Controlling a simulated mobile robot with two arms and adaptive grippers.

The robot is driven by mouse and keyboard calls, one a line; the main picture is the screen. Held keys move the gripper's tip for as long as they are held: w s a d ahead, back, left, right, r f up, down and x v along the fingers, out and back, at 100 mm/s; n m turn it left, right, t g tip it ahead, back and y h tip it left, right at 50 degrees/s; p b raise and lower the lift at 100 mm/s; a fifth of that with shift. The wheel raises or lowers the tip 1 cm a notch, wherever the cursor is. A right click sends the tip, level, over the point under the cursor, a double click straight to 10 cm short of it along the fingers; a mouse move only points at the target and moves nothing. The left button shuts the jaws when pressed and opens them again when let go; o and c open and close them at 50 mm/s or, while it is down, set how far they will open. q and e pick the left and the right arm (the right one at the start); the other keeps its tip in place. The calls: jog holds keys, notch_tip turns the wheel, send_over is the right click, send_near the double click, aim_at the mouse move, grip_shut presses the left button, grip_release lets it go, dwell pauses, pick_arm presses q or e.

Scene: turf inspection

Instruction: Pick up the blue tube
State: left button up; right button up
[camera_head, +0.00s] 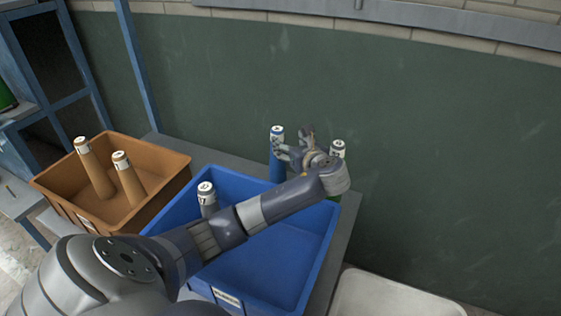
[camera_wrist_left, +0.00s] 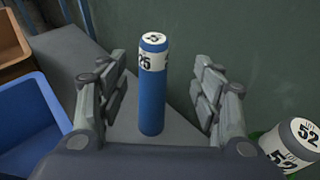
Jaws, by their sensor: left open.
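The blue tube (camera_head: 277,158) stands upright on the grey table behind the blue crate. It has a white cap and a white label band. In the left wrist view the blue tube (camera_wrist_left: 152,90) stands between the two open fingers, with a gap on each side. My left gripper (camera_head: 296,150) is open, just right of the tube in the head view. It also shows in the left wrist view (camera_wrist_left: 158,98). The tube's base is hidden behind the crate rim in the head view. My right gripper is not in view.
The blue crate (camera_head: 310,235) holds a grey tube (camera_head: 207,197). An orange-brown crate (camera_head: 165,160) with two tan tubes stands left. A dark green wall (camera_head: 430,140) is behind.

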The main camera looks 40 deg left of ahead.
aim_at(280, 138)
pick_arm(q)
jog(key=x, duration=0.3)
jog(key=shift+a, duration=0.25)
jog(key=x, duration=0.5)
jog(key=shift+s+a, duration=0.1)
jog(key=shift+s, duration=0.3)
jog(key=shift+w+a+f, duration=0.2)
jog(key=shift+a, duration=0.05)
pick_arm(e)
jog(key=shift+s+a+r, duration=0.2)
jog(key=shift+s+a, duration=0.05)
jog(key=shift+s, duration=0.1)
pick_arm(q)
jog(key=c, duration=1.4)
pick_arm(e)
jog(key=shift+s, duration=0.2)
